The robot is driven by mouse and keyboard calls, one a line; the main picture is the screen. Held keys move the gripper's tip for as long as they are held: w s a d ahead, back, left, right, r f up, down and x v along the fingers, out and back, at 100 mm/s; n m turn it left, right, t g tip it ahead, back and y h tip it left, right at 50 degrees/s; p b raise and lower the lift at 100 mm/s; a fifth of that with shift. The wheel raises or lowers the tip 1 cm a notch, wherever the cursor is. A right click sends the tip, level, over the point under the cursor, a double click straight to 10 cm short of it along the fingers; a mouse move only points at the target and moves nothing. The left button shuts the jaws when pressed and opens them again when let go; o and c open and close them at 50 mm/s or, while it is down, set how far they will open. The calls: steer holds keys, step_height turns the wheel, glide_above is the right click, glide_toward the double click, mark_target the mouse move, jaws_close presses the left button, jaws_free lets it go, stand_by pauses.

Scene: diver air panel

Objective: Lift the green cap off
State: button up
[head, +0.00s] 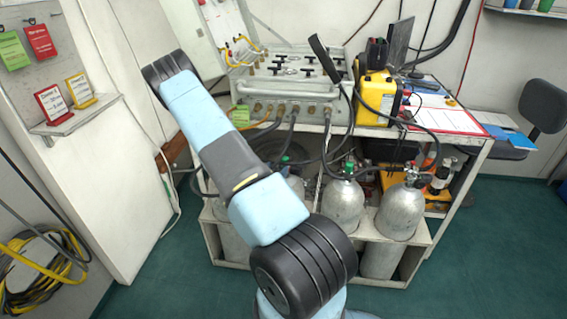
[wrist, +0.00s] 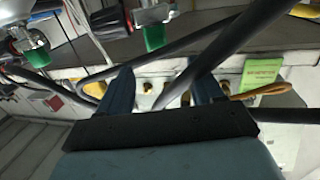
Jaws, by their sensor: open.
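Two green caps show. One green cap (wrist: 153,37) is near the top middle of the wrist view, on a metal valve fitting (wrist: 152,14). A second green cap (wrist: 36,53) is at the upper left, on another valve. In the head view, one green cap (head: 349,166) sits on top of a grey cylinder (head: 343,203), and a smaller green cap (head: 285,159) shows left of it beside my arm. My gripper (wrist: 162,90) is open and empty, apart from both caps, with hoses near its fingers. It is not visible in the head view.
Black hoses (wrist: 225,45) cross close to my fingers. The air panel (head: 285,95) stands on the bench above the cylinders. A green tag (wrist: 260,73) hangs nearby. A yellow case (head: 379,97) is on the bench to the right. The green floor (head: 480,240) at right is clear.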

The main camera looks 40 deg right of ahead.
mark_target(284, 159)
steer(key=x, duration=0.5)
steer(key=shift+w+d, duration=0.1)
steer(key=shift+x, duration=2.7)
steer(key=shift+f, duration=0.15)
steer(key=c, duration=1.1)
steer(key=shift+r, duration=0.4)
steer(key=s+r, duration=0.4)
steer(key=s+d+r, duration=0.1)
steer(key=s+r, duration=0.3)
steer(key=s, duration=0.1)
steer(key=s+d+r, duration=0.1)
steer(key=s+r, duration=0.3)
steer(key=s, duration=0.1)
steer(key=shift+d+r, duration=0.1)
steer(key=shift+d, duration=0.1)
